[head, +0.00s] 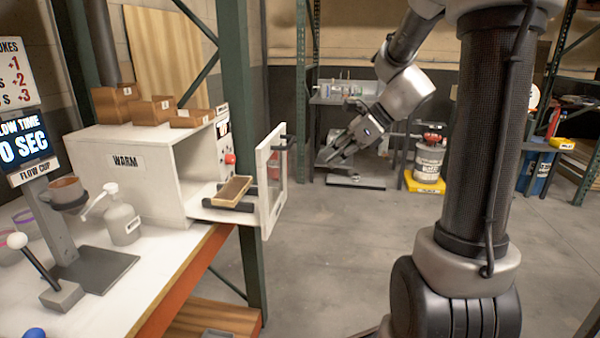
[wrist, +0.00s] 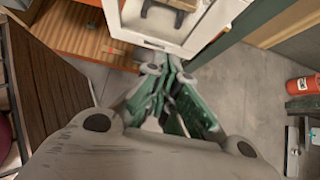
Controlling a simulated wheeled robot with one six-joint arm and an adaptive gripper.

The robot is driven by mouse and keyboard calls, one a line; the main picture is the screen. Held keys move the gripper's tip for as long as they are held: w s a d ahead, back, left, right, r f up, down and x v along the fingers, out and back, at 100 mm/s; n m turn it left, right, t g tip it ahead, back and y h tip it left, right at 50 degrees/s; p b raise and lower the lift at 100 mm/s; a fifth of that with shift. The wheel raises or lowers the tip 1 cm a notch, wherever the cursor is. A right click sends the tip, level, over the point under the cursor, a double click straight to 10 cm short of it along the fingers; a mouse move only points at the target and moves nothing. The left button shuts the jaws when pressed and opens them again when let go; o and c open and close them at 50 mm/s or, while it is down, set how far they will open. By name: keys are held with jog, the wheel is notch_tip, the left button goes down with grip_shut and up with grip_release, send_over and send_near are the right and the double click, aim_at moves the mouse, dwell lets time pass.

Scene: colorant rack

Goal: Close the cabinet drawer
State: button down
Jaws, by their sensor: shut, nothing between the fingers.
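The white cabinet (head: 120,161) labelled WARM stands on the bench at left in the head view. Its drawer (head: 222,213) is pulled out to the right, with a tan tray (head: 231,191) in it. The drawer front (head: 277,190) is a white frame with a clear window and dark handle parts. My gripper (head: 326,158) is shut and empty, to the right of the drawer front and apart from it in the head view. In the wrist view my gripper (wrist: 166,70) points at the drawer front (wrist: 158,44); I cannot tell the exact gap there.
A green rack post (head: 240,130) stands close by the drawer. Bench items include a pump bottle (head: 122,219) and a flow cup stand (head: 65,220). Small brown boxes (head: 152,110) sit on the cabinet. The floor (head: 345,250) right of the drawer is clear.

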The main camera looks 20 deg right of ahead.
jog(key=shift+w+a+r+x, duration=0.15)
jog(key=shift+a+r+x, duration=0.2)
jog(key=shift+x, duration=1.75)
jog(key=shift+w+a+r+x, duration=0.15)
jog(key=shift+a+r+x, duration=0.15)
jog(key=shift+x, duration=1.8)
jog(key=shift+w+a+r+x, duration=0.25)
jog(key=shift+r+x, duration=0.1)
jog(key=shift+x, duration=1.75)
jog(key=shift+a, duration=0.1)
jog(key=w+a, duration=0.3)
jog(key=a, duration=0.3)
jog(key=w+a, duration=0.4)
jog(key=a, duration=0.1)
jog(key=w+a, duration=0.3)
jog(key=a, duration=0.3)
jog(key=shift+w+a, duration=0.55)
jog(key=shift+a, duration=0.1)
jog(key=shift+r, duration=0.1)
